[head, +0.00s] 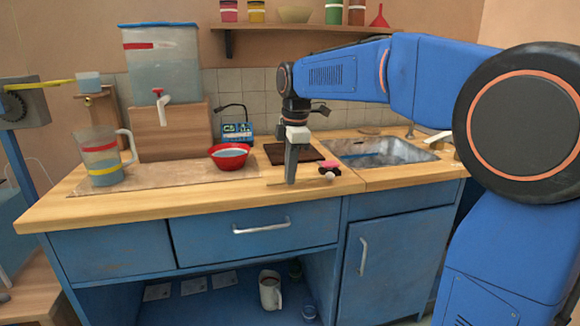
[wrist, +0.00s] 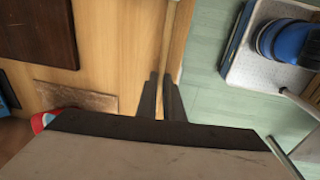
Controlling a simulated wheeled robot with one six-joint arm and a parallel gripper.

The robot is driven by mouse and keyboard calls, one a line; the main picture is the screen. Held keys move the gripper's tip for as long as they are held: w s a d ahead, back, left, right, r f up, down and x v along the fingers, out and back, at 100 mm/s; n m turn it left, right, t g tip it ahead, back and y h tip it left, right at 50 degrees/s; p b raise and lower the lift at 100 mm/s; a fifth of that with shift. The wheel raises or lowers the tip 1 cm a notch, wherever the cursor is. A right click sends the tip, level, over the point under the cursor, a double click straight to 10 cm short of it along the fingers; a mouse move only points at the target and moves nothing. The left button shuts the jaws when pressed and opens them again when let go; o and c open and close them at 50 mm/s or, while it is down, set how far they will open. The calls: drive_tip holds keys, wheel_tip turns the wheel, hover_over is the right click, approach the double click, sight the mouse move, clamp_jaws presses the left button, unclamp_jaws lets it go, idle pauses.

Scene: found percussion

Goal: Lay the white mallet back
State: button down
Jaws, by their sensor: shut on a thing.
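My gripper (head: 291,180) points down over the front edge of the wooden counter and is shut on the white mallet. The mallet's white ball head (head: 330,177) shows to the right of the fingers, and a short piece of thin handle (head: 276,184) shows to their left. In the wrist view the handle (wrist: 171,35) runs up from between the fingertips (wrist: 162,88). I cannot tell whether the mallet touches the counter. A pink-topped dark thing (head: 329,166) sits just behind the white head; its details are too small to tell.
A dark brown board (head: 292,153) lies behind my gripper. A red bowl (head: 229,156) of liquid, a measuring jug (head: 103,157) and a water tank (head: 160,65) stand to the left. A sink (head: 376,153) is at the right. Bare counter (head: 185,200) runs along the front.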

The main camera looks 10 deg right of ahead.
drive_tip(key=shift+f, duration=0.5)
idle(0.7)
drive_tip(key=c, duration=1.8)
unclamp_jaws()
drive_tip(key=shift+r, duration=0.1)
drive_tip(key=r, duration=0.5)
drive_tip(key=s+r, duration=0.1)
drive_tip(key=r, duration=0.5)
drive_tip(key=s+d+r, duration=0.1)
drive_tip(key=r, duration=0.5)
drive_tip(key=s+d+f+m+t, duration=0.1)
drive_tip(key=s+d+f+m, duration=0.2)
drive_tip(key=s+f+m, duration=0.3)
drive_tip(key=s+d+f+m+t, duration=0.1)
drive_tip(key=s+d+f+m, duration=0.2)
drive_tip(key=s+f, duration=1.1)
drive_tip(key=s+d+f+m+t, duration=0.1)
drive_tip(key=s+d+f+m, duration=0.2)
drive_tip(key=s+f+m, duration=0.6)
drive_tip(key=shift+s+f+t+h, duration=0.3)
drive_tip(key=shift+s+f, duration=0.6)
